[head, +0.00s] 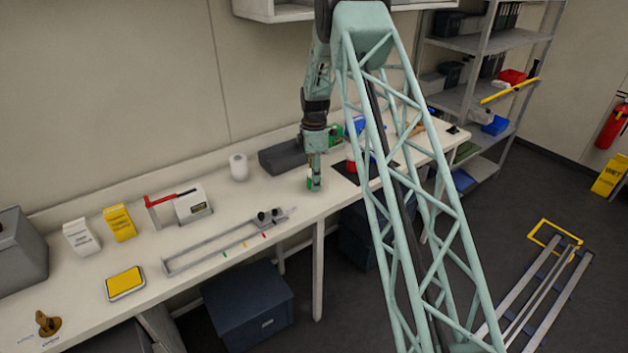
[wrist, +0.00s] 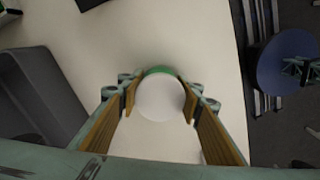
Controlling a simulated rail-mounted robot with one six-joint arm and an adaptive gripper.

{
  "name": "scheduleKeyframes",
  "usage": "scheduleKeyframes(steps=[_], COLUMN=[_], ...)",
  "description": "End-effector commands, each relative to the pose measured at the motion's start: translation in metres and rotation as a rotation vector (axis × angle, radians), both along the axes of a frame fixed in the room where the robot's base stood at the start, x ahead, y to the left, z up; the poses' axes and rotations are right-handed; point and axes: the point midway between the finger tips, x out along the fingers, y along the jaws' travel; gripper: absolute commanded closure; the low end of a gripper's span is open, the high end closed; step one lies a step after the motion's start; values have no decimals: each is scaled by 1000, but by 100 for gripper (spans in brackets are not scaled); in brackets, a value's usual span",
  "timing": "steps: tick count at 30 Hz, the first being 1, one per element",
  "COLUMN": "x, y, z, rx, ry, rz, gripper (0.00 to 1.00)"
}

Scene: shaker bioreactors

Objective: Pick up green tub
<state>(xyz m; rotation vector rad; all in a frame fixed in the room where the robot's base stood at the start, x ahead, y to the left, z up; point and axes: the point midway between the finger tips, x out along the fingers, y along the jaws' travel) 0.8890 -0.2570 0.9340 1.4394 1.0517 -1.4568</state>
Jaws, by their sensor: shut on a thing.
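The green tub (wrist: 160,97) shows in the wrist view between the two finger pads, with a round white top and a green rim at its far edge. My gripper (wrist: 160,102) is shut on it, one pad on each side. In the head view my gripper (head: 314,182) points down at the bench, and a small green part of the tub (head: 310,184) shows at the fingertips. I cannot tell whether the tub touches the bench. My fingers hide part of it.
The white bench (head: 270,205) has its front edge close by. A dark grey case (head: 283,157) and a white roll (head: 238,167) stand behind, to the left. A red tub (head: 352,164) on a black mat is to the right. A metal rail fixture (head: 225,243) lies front left.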

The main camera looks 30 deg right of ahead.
Motion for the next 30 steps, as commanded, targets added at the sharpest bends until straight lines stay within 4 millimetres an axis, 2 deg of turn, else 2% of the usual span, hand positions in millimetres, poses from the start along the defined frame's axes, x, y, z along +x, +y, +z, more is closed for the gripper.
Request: scheduleKeyframes(steps=[13,27,30], x=[0,1,-7], y=[0,0,4], z=[5,38,36], rx=[0,-1,0], ry=[-1,-2,1], rz=[0,0,0], gripper=[79,79,79])
